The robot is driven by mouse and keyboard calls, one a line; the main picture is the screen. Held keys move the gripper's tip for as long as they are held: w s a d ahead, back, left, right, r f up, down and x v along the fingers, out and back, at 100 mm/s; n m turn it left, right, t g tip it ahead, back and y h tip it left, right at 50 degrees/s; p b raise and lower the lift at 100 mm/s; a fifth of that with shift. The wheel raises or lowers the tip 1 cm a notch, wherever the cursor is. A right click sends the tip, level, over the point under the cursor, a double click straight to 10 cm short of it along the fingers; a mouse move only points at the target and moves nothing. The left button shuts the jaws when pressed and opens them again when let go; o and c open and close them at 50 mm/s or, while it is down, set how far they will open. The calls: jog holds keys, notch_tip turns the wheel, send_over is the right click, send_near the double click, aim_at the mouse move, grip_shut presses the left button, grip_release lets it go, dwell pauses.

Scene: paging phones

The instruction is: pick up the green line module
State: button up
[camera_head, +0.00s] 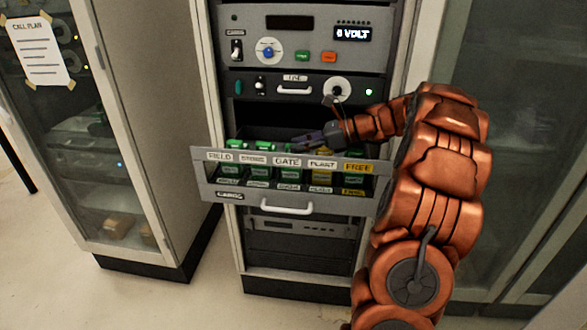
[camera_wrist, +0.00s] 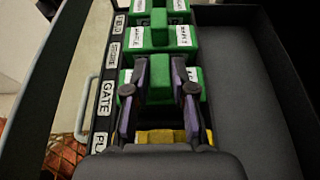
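Several green line modules stand in a row in a pulled-out drawer (camera_head: 225,190) of the rack. In the wrist view, a green module (camera_wrist: 160,88) with a raised grip lies between the fingers of my gripper (camera_wrist: 161,68). The fingers are apart, one on each side of that grip; I cannot tell whether they touch it. Another green module (camera_wrist: 160,38) with white labels sits beyond the fingertips. In the head view, my gripper (camera_head: 308,138) is over the drawer behind the GATE and PLANT labels. My gripper and arm partly hide the modules there.
The drawer front carries labels FIELD, STORES, GATE, PLANT and a yellow FREE, above a white handle (camera_head: 287,208). A yellow part (camera_wrist: 160,137) shows below the fingers. Rack panels (camera_head: 300,45) rise above the drawer. A glass-doored cabinet (camera_head: 95,110) stands to the left.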

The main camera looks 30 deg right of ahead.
grip_shut()
dwell(0.4)
